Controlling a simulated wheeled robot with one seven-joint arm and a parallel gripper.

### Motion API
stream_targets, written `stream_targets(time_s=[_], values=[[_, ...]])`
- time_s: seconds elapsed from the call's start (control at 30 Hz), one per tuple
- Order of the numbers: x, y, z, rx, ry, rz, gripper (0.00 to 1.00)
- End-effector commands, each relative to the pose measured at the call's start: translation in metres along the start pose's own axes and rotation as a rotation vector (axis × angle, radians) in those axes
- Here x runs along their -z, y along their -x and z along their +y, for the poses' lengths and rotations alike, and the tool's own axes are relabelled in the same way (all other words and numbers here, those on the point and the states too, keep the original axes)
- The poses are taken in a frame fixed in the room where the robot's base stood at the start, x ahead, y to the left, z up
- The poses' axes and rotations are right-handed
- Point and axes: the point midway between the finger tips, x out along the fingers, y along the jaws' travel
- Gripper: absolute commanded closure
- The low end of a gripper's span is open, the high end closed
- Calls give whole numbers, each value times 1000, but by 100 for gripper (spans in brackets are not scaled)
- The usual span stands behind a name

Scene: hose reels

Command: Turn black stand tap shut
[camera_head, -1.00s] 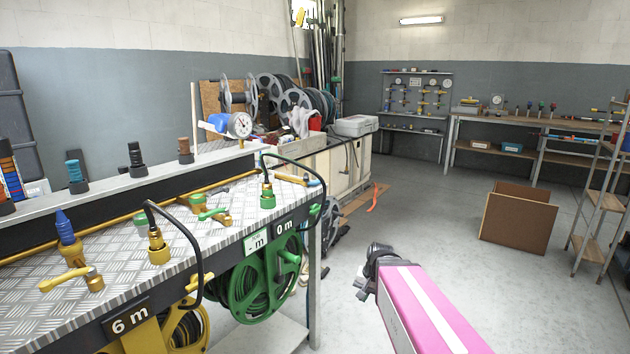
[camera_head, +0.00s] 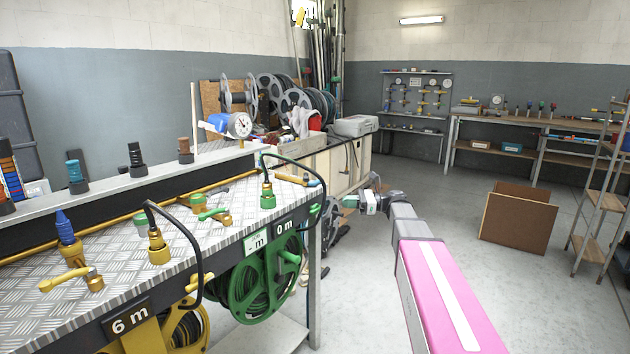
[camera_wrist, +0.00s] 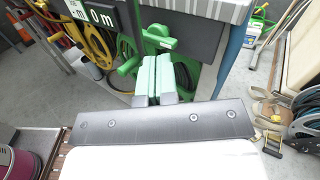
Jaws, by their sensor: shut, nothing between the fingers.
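My gripper (camera_head: 352,201) is shut and empty, out over the aisle to the right of the bench's end. In the wrist view its pale green fingers (camera_wrist: 153,76) lie together, in front of the green hose reel's side. A black fitting (camera_head: 137,162) stands upright on the bench's back ledge.
The metal bench (camera_head: 120,247) fills the left side. Black hoses arch up from it. A green reel (camera_head: 262,282) and a yellow reel (camera_head: 184,330) hang below. A cardboard box (camera_head: 519,225) is on the floor; the floor between is clear.

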Motion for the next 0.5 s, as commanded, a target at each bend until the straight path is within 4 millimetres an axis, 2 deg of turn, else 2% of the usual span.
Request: stream_targets(time_s=[0.03,0.1,0.2,0.37,0.5], values=[[-16,6,-13,-4,-32,-57,100],[-33,11,-20,-11,-71,-122,100],[-48,16,-25,-22,-104,-177,100],[-55,10,-25,-28,-117,-198,100],[-59,-8,-24,-27,-116,-197,100]])
